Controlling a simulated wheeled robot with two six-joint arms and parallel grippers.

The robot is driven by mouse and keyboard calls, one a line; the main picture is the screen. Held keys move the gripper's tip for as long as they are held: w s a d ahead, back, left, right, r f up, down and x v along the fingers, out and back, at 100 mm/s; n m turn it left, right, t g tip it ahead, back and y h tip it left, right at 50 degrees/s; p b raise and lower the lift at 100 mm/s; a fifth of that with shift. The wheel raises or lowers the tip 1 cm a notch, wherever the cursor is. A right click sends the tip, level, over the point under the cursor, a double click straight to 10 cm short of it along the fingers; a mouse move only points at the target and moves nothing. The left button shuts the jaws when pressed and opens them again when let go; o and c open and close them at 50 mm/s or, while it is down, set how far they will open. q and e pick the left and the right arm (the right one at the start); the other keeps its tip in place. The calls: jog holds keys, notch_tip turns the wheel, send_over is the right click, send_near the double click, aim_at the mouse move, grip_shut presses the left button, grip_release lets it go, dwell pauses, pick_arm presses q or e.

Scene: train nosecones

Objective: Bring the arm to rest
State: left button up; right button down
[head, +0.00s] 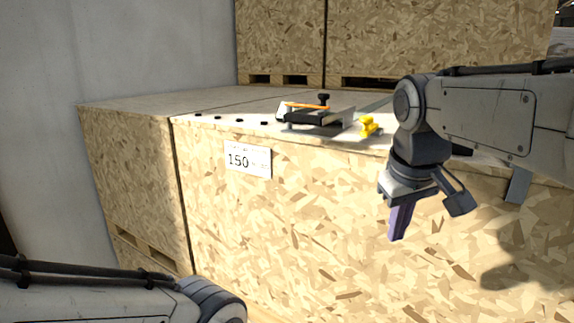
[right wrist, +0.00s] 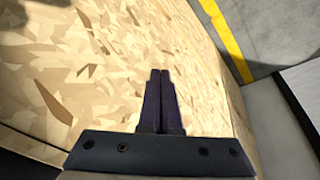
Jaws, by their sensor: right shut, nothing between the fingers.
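My right gripper (head: 398,222) hangs with its purple fingers pointing down, in front of the face of the wooden crate (head: 300,220). In the right wrist view its two dark fingers (right wrist: 160,75) lie side by side, shut with nothing between them. My right arm comes in from the right edge of the head view. My left arm shows at the lower left of the head view, but its gripper is out of frame.
On the crate top are a black and grey fixture with an orange strip (head: 310,114) and a yellow piece (head: 369,126). A label reading 150 (head: 248,160) is on the crate front. More crates (head: 400,40) stand behind. The right wrist view shows a yellow floor line (right wrist: 228,40).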

jog(key=s+a+f+n+g+b, duration=0.1)
jog(key=s+a+f+b, duration=0.1)
jog(key=s+a+f, duration=0.3)
jog(key=s+a+f+n+g+y+b, duration=0.1)
jog(key=s+a+f, duration=0.4)
jog(key=f, duration=0.8)
jog(key=s+a+f+n+g+y+b, duration=0.1)
jog(key=s+a+f+n+b, duration=0.2)
jog(key=s+f, duration=0.6)
jog(key=shift+a+f+b, duration=0.55)
jog(key=shift+a+b, duration=0.4)
jog(key=shift+a, duration=0.25)
